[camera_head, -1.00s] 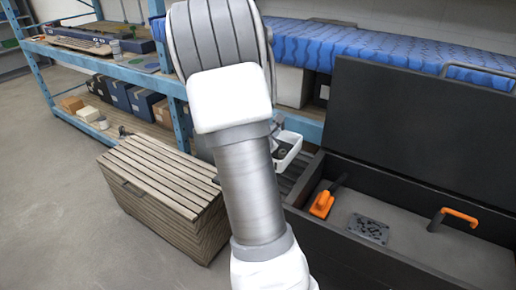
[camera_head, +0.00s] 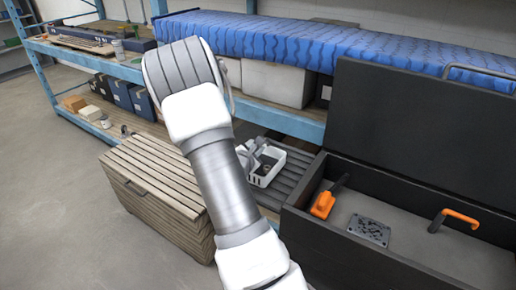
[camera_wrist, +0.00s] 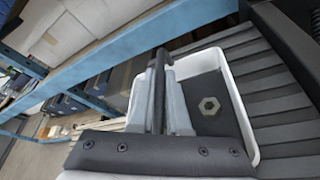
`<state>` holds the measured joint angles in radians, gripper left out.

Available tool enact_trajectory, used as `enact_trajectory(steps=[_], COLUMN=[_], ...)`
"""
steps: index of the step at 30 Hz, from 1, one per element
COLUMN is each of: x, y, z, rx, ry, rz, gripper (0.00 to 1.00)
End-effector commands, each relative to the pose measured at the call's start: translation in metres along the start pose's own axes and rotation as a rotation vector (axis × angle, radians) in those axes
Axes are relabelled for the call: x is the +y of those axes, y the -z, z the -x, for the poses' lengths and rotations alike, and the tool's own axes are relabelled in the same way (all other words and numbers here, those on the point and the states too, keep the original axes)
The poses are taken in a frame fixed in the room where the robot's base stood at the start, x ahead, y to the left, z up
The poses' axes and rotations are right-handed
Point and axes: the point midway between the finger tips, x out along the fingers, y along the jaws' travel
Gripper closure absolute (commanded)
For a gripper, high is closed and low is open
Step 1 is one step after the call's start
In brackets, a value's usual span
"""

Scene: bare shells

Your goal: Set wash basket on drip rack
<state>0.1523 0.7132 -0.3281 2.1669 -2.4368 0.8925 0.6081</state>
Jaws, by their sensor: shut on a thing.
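The wash basket (camera_head: 263,180) is a small white open basket with slotted sides, seen among the dark slats in the head view. In the wrist view its white rim (camera_wrist: 239,105) surrounds a dark piece with a hexagonal nut (camera_wrist: 209,105). The drip rack appears to be the dark ribbed surface (camera_head: 294,172) beneath and right of the basket, also in the wrist view (camera_wrist: 275,80). I cannot tell whether the basket touches it.
A slatted wooden chest (camera_head: 160,185) stands to the left. An open black box (camera_head: 400,262) with orange-handled tools is at the right, its lid raised. Blue shelving (camera_head: 285,122) with cartons and a blue wavy cover runs behind.

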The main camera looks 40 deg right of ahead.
Motion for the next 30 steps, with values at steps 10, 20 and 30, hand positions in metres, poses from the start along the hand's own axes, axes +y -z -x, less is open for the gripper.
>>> enact_trajectory(steps=[10,20,30], x=[-0.001,0.000,0.001], y=[0.002,0.000,0.000], z=[-0.001,0.000,0.055], rx=[0.000,0.000,0.003], ry=[0.000,0.000,-0.002], rz=[0.000,0.001,-0.001], gripper=[0.56,0.56,0.56])
